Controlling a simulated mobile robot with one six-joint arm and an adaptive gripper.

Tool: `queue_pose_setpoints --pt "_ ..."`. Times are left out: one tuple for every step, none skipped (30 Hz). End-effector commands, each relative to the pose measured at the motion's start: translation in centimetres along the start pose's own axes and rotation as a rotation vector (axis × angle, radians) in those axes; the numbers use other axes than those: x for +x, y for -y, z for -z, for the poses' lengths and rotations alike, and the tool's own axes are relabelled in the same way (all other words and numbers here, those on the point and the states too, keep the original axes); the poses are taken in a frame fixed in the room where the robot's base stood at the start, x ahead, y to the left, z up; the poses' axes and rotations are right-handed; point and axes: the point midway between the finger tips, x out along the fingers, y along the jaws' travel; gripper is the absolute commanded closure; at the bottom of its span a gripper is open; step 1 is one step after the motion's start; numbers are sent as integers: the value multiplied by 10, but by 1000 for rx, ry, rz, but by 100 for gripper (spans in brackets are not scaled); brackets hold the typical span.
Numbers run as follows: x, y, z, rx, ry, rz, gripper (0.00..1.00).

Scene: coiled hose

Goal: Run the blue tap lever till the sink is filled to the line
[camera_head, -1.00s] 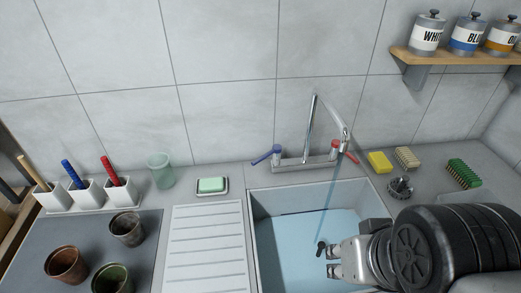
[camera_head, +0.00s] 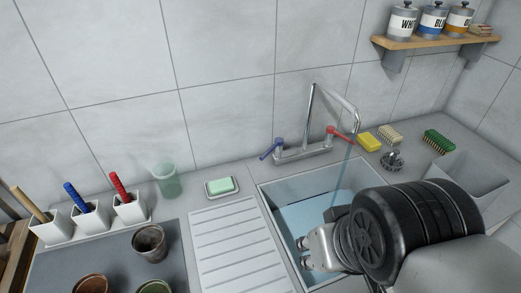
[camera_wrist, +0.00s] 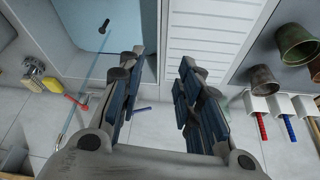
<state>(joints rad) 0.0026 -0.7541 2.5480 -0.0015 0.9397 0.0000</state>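The blue tap lever (camera_head: 271,149) sits at the left end of the chrome tap (camera_head: 312,112), angled forward and left. A water stream (camera_head: 344,172) falls from the spout into the sink (camera_head: 268,206), which holds pale blue water (camera_head: 300,214). I cannot make out the fill line. My gripper (camera_head: 303,252) is over the sink's left front side, apart from both levers. In the wrist view my gripper (camera_wrist: 160,62) is open and empty; part of the blue lever (camera_wrist: 142,109) shows beyond its fingers.
A ribbed drainboard (camera_head: 232,245) lies left of the sink. Soap on a dish (camera_head: 220,187), a green tumbler (camera_head: 167,180) and handled tools in white holders stand further left. A yellow sponge (camera_head: 369,142) and brushes (camera_head: 437,141) lie right of the tap. A dark plug (camera_wrist: 103,26) shows in the sink.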

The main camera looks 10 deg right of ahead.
Motion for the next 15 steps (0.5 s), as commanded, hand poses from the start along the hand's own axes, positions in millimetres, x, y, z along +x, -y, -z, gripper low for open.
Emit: queue_pose_setpoints --pt "0 0 0 0 0 0 68" --pt "0 0 0 0 0 0 68" --pt "1 -1 1 -17 15 -8 68" --pt "1 -2 2 -29 26 -14 68" --pt "2 -4 3 -41 36 -21 68" --pt "2 -5 4 -57 48 -30 68" --pt "2 -6 5 -69 57 -36 68" --pt "3 -8 6 -82 67 -44 68" --pt "4 -10 8 -98 81 -53 68" --pt "4 -11 9 -112 92 -60 68" --pt "5 -13 10 -127 103 -68 68" --pt "6 -14 12 -147 118 -78 68" --pt "6 -16 13 -164 131 -88 68" --pt "7 -18 14 -179 144 -96 68" --pt "8 -20 17 -204 161 -109 68"
